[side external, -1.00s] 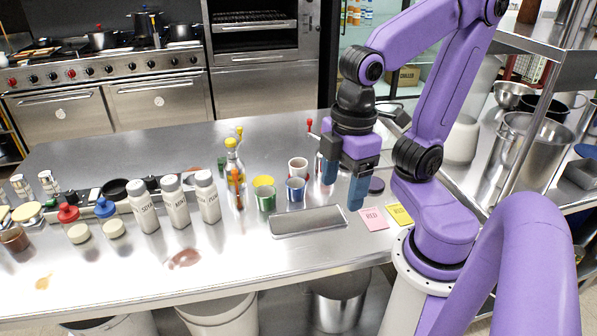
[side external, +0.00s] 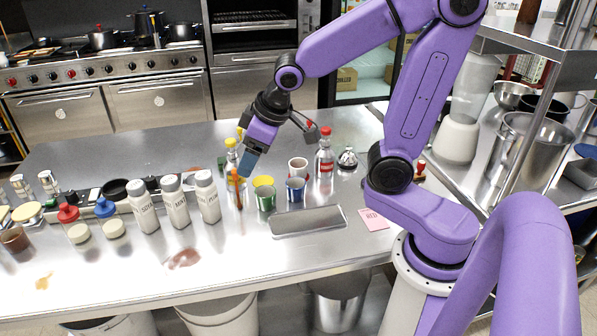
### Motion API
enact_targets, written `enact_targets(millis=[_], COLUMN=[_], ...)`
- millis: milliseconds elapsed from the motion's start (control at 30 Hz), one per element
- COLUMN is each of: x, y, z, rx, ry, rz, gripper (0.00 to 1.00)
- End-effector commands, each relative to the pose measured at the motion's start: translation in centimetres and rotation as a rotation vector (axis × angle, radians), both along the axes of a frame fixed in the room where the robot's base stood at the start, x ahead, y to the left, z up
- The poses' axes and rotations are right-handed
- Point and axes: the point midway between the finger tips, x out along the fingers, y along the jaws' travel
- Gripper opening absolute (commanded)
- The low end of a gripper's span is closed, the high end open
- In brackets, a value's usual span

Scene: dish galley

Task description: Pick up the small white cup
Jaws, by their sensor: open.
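The small white cup (side external: 298,167) stands upright on the steel counter, behind a blue cup (side external: 296,190) and to the right of a yellow cup (side external: 263,181) and a green cup (side external: 266,199). Its inside looks dark reddish.
A red-capped bottle (side external: 325,157) and a silver bell (side external: 347,158) stand right of the white cup. A metal tray (side external: 308,221) lies in front of the cups. Several white shaker bottles (side external: 207,196) stand to the left.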

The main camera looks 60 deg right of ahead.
Motion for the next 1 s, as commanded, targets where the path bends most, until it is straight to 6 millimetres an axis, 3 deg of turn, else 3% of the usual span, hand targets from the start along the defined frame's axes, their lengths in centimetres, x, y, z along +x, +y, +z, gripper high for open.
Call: enact_targets(millis=[200,500,767,1000], x=[3.1,5.8,6.6,6.1], y=[-2.0,-5.4,-8.6,-11.6], z=[-0.1,0.1,0.3,0.5], rx=[0.016,0.034,0.042,0.047], ry=[-0.083,-0.200,-0.297,-0.384], rz=[-0.135,-0.306,-0.441,-0.556], gripper=[0.72,0.72,0.72,0.72])
